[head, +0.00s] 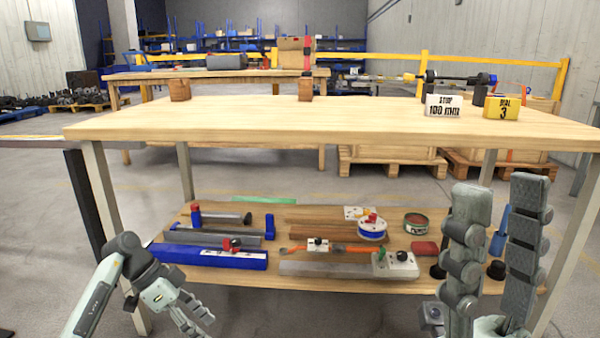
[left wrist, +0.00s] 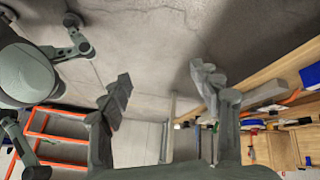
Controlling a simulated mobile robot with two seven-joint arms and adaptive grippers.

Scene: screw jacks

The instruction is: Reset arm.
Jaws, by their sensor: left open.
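My left gripper (head: 190,312) is low at the left in the head view, in front of the workbench's left legs, with its fingers pointing down. In the left wrist view its two fingers (left wrist: 160,90) stand well apart with nothing between them. My right gripper (head: 497,235) is upright at the lower right in the head view, in front of the right end of the lower shelf. Its two fingers point up, with a gap between them and nothing held. It hides part of the shelf behind it.
The wooden workbench (head: 300,123) carries two wooden blocks, a white sign (head: 443,106) and a yellow box (head: 503,107). Its lower shelf (head: 225,275) holds bars, a blue beam (head: 210,256) and several small parts. In the left wrist view, an orange frame (left wrist: 55,138) shows at left.

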